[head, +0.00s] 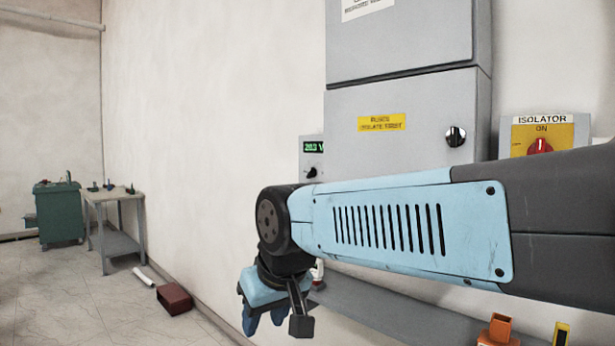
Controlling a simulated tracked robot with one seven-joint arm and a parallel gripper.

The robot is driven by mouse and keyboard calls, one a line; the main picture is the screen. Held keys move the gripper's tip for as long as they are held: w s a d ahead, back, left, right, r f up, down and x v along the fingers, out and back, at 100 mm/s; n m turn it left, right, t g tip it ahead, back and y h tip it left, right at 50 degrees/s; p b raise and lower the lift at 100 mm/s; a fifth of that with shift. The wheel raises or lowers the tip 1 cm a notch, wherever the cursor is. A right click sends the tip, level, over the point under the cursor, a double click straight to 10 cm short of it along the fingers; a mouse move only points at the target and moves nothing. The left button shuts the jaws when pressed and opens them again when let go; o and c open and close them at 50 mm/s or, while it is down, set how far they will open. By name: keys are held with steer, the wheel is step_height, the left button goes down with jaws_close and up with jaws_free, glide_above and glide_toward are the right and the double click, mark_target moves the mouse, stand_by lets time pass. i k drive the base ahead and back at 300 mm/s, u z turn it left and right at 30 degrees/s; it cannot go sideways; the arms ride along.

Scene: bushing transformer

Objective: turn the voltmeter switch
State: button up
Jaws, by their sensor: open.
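The voltmeter (312,147) is a small grey box on the wall, left of the large grey cabinet. Its green display appears to read about 203 V, though the digits are small. Its switch (311,172) is a small black knob below the display; its exact angle is hard to read. My arm covers the area just below the voltmeter. My gripper (263,318) hangs below and left of the voltmeter, pointing down, with blue fingers. It is open and apart from the switch; nothing shows between the fingers.
The grey cabinet (400,160) has a black knob (455,136). A yellow isolator panel (541,136) with a red knob is at right. Orange (498,329) and yellow items sit low right. A small table (115,195), green cabinet (57,212) and red box (174,298) stand left.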

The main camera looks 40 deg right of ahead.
mark_target(313, 172)
steer(key=z, duration=0.05)
steer(key=k, duration=0.35)
steer(key=z, duration=0.8)
steer(key=i, duration=1.05)
